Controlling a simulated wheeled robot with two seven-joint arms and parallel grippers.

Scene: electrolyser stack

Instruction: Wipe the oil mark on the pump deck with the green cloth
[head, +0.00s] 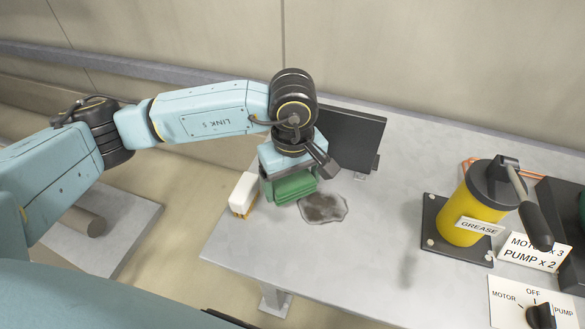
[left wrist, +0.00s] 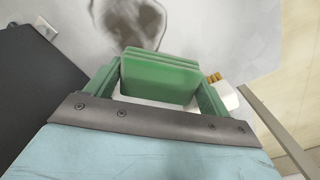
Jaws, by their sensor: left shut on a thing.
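The green cloth (head: 290,188) is a folded pad held in my left gripper (head: 288,172), which is shut on it and points down at the pump deck (head: 375,245). In the left wrist view the cloth (left wrist: 160,80) sits between the two fingers of my gripper (left wrist: 158,92). The oil mark (head: 323,208) is a dark grey-brown patch on the deck, just right of the cloth in the head view. In the left wrist view the mark (left wrist: 135,18) lies beyond the cloth. I cannot tell whether the cloth touches the deck. My right gripper is not in view.
A white block with brown bristles (head: 242,193) stands just left of the cloth. A dark panel (head: 350,140) stands behind. A yellow grease canister (head: 460,218), a label sign (head: 533,252) and a rotary switch (head: 540,316) are at right. The deck's middle is clear.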

